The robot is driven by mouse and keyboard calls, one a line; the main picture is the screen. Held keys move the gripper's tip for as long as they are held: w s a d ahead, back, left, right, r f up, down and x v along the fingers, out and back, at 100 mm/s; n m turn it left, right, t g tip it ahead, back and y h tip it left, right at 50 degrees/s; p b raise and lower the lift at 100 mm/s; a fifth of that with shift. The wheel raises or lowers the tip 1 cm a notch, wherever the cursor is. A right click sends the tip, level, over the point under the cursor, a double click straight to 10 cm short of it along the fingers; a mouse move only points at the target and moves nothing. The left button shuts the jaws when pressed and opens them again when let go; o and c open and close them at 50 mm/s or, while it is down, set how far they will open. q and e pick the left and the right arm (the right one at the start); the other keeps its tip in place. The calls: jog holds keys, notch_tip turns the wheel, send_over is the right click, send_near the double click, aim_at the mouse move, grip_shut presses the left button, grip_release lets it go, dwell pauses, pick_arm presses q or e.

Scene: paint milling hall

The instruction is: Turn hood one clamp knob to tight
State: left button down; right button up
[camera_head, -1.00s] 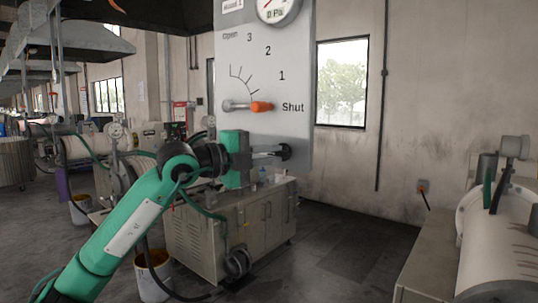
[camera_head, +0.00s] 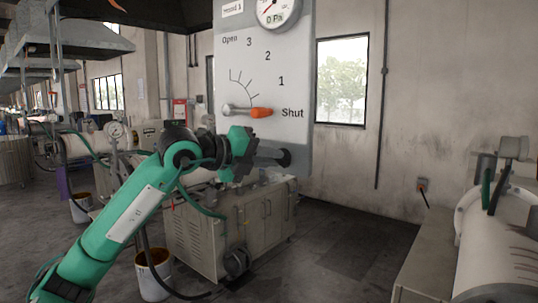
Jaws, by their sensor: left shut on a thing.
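The hood one panel (camera_head: 262,70) is a tall grey-white board with a dial gauge at the top and a scale from Open through 3, 2 and 1 to Shut. Its orange-tipped lever (camera_head: 258,113) points at Shut. The dark clamp knob (camera_head: 285,157) sits low on the panel's face. My left gripper (camera_head: 265,157) reaches it from the left and is shut on it, with the wrist rolled to a slant. The fingers hide part of the knob, and I cannot read any tight mark. My right gripper is out of view.
A grey cabinet (camera_head: 232,228) stands on the floor behind my left arm, with a bucket (camera_head: 153,275) in front of it. A large white drum (camera_head: 500,240) is at the right. The floor between cabinet and drum is clear.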

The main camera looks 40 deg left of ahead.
pick_arm(q)
jog(key=shift+d+r+m+g+y+p, duration=0.15)
jog(key=shift+m+y, duration=0.7)
jog(key=shift+m, duration=0.55)
jog(key=shift+d+f+m+g+y+p, duration=0.1)
jog(key=shift+m+g+y+p, duration=0.1)
jog(key=shift+m+y, duration=0.95)
jog(key=shift+d+r+m+g+y+p, duration=0.15)
jog(key=shift+m+y, duration=0.45)
jog(key=shift+m, duration=1.05)
jog(key=shift+f, duration=0.1)
jog(key=c, duration=1.5)
grip_release()
jog(key=shift+o, duration=0.2)
jog(key=shift+s, duration=0.1)
